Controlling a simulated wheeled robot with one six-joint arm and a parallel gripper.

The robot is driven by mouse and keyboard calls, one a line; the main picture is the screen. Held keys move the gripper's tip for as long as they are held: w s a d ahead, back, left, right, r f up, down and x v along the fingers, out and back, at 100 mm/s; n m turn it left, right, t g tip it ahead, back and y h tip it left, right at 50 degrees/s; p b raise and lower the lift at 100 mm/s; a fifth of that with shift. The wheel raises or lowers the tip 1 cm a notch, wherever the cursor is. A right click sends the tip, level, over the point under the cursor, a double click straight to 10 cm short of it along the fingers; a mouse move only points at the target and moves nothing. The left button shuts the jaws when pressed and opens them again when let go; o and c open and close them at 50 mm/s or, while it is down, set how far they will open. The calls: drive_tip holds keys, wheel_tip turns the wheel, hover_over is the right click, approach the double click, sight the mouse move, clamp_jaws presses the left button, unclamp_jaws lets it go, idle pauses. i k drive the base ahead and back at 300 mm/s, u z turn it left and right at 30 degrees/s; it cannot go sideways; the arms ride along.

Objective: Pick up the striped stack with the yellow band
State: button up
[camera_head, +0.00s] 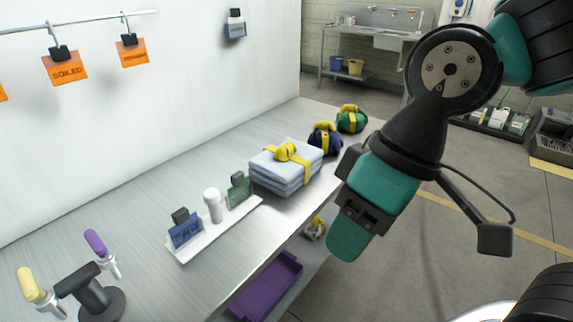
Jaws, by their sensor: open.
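The stack (270,172) is a pile of folded pale blue-grey layers with a yellow band (287,152) tied around it and knotted on top.
Behind the stack sit a navy bundle (319,143) and a green bundle (348,124), both with yellow bands. A tray (232,221) with cards and a white bottle stands left of the stack. Below are a purple bin (268,287) and a pale yellow-banded bundle (314,232). Floor at right is partly clear.

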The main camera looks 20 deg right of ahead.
sight(282, 167)
drive_tip(key=z, duration=0.15)
drive_tip(key=i, duration=0.95)
drive_tip(key=u, duration=0.2)
